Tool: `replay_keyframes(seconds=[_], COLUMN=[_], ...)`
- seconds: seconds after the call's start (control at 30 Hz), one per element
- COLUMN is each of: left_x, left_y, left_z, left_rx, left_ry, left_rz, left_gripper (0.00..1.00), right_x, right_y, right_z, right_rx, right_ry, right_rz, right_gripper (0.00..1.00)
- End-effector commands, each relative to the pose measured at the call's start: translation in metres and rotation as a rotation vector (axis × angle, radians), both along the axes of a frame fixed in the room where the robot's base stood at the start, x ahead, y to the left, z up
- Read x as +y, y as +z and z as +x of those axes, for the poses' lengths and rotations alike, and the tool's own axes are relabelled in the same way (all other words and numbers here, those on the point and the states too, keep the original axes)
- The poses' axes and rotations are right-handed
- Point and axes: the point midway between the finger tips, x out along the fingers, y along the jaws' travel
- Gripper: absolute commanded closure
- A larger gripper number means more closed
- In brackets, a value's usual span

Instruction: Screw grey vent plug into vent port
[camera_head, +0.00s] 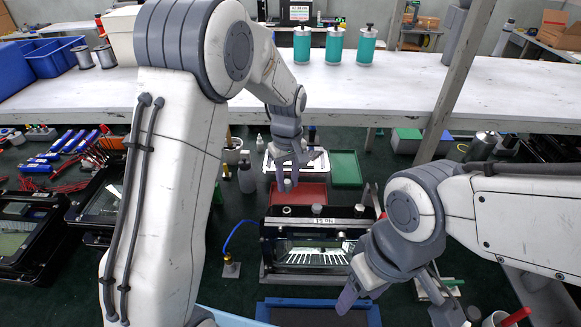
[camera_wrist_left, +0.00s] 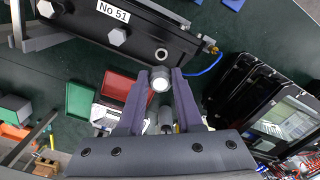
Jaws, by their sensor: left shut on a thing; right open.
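My left gripper (camera_head: 288,180) hangs over the red tray, behind the floodlight housing (camera_head: 312,222) marked No 51. In the left wrist view its two fingers (camera_wrist_left: 160,92) are shut on the grey vent plug (camera_wrist_left: 160,78), whose pale round end faces the camera. The vent port (camera_wrist_left: 162,55) appears as a ring on the dark top of the housing (camera_wrist_left: 130,40), just beyond the plug in that view and apart from it. The port also shows in the head view (camera_head: 286,210). My right gripper (camera_head: 388,288) is open and empty at the housing's front right.
A red tray (camera_head: 313,193) and a green tray (camera_head: 345,168) lie behind the housing. A blue hose (camera_head: 238,230) runs to its left side. A blue-rimmed tray (camera_head: 372,312) is in front. More housings (camera_head: 30,235) and tools lie at the left.

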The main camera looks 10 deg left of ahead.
Motion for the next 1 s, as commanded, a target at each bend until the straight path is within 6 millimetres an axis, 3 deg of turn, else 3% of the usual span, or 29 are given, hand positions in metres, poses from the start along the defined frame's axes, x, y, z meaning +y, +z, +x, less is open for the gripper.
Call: replay_keyframes(seconds=[0.47,1.0], left_x=[0.002,0.001], left_y=[0.002,-0.046], left_z=[-0.003,-0.002], left_rx=[0.0,0.001], left_ry=[0.005,0.002], left_rz=[0.0,0.0], left_gripper=[1.0,1.0], right_x=[0.0,0.0], right_y=[0.003,-0.031], right_z=[0.0,0.0], right_rx=[0.0,0.0], right_ry=[0.0,0.0], right_rz=[0.0,0.0], right_gripper=[0.38,0.38])
